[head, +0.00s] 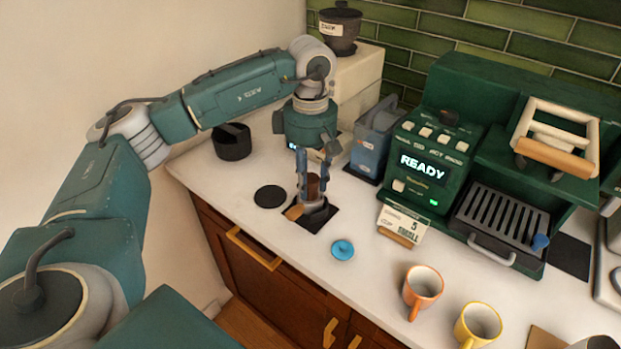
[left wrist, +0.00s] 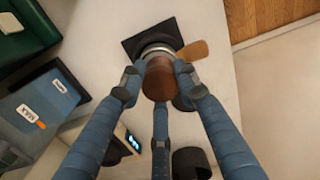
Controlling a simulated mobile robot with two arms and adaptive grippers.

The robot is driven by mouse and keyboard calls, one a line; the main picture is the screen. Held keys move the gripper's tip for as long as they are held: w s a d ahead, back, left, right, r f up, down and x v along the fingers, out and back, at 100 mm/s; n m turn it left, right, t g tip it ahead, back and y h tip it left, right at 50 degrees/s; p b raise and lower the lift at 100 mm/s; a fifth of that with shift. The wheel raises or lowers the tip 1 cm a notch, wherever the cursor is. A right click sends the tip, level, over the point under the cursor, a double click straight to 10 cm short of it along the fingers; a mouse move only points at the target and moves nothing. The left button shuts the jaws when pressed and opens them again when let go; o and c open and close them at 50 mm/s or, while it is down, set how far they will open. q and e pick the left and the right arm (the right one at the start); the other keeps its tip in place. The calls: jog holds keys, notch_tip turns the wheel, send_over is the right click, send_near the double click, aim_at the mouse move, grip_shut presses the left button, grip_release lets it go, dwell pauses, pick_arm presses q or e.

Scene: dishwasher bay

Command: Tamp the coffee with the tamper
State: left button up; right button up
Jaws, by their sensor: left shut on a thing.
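My left gripper (head: 312,187) points down at the counter, shut on the brown knob of the tamper (head: 313,183). In the left wrist view the fingers (left wrist: 160,92) close around this tamper knob (left wrist: 160,78). The tamper stands over the metal basket of a portafilter (left wrist: 158,50), which rests on a black square mat (head: 330,212). The portafilter's wooden handle (head: 293,212) points toward the counter's front edge. The coffee and the tamper's base are hidden, so I cannot tell how deep it sits. My right gripper is not in view.
A green coffee machine (head: 430,165) reading READY and a blue-grey grinder-like box (head: 374,140) stand right of the gripper. A blue disc (head: 343,249), black disc (head: 270,196), black cup (head: 232,142), orange mug (head: 423,288) and yellow mug (head: 478,325) are on the counter.

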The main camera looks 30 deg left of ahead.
pick_arm(q)
jog(key=shift+w+r+p, duration=0.1)
jog(key=shift+r+p, duration=2)
jog(key=shift+r, duration=1.35)
